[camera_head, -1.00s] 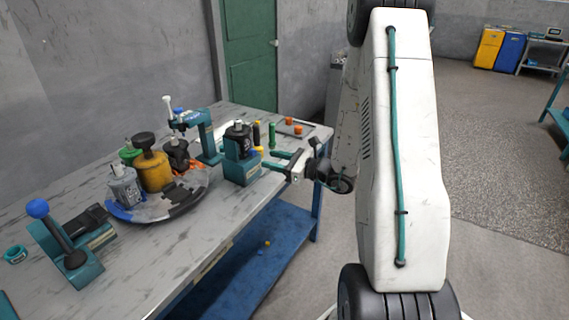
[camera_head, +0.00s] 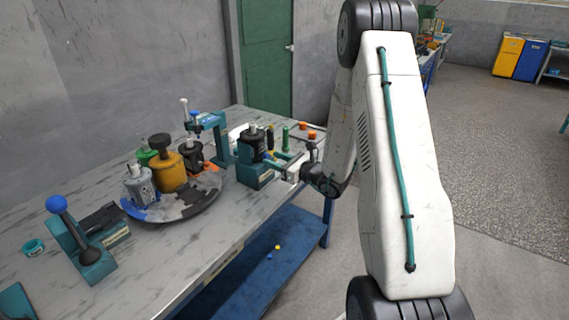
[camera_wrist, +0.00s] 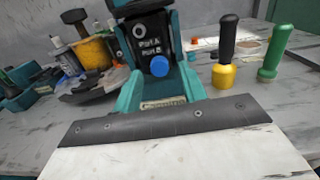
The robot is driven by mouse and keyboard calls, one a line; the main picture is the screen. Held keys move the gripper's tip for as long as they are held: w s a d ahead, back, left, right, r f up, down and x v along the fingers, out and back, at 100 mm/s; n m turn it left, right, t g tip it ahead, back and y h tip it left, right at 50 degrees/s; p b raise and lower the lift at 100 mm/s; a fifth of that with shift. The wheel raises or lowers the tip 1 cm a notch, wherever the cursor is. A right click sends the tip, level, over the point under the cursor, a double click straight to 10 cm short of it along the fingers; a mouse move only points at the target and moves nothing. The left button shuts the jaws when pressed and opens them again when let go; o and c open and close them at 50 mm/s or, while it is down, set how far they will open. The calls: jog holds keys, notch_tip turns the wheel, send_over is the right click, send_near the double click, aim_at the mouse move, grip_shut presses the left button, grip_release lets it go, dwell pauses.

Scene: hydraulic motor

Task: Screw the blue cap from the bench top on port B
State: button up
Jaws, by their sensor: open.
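The black motor (camera_head: 255,147) stands upright in a teal fixture (camera_head: 258,176) near the bench's right end. In the wrist view, its face (camera_wrist: 150,42) carries Port A and Port B labels. A blue cap (camera_wrist: 159,66) sits just below the Port B label, apparently at that port; whether it is threaded in cannot be told. The Port A opening (camera_wrist: 139,31) looks uncapped. My gripper (camera_head: 279,159) is open beside the motor's port side, its fingers reaching toward it. The fingertips are partly hidden in the head view and do not show in the wrist view.
A yellow-based black-handled tool (camera_wrist: 225,55) and a green tool (camera_wrist: 275,55) stand close to the fixture. A round tray (camera_head: 190,206) holds several motors and parts. A lever device (camera_head: 85,245) stands at front left. Orange caps (camera_head: 306,130) lie behind my gripper.

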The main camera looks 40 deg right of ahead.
jog(key=shift+w+a, duration=0.2)
jog(key=shift+w, duration=0.3)
grip_shut()
jog(key=shift+m, duration=1)
jog(key=shift+c, duration=1.2)
grip_release()
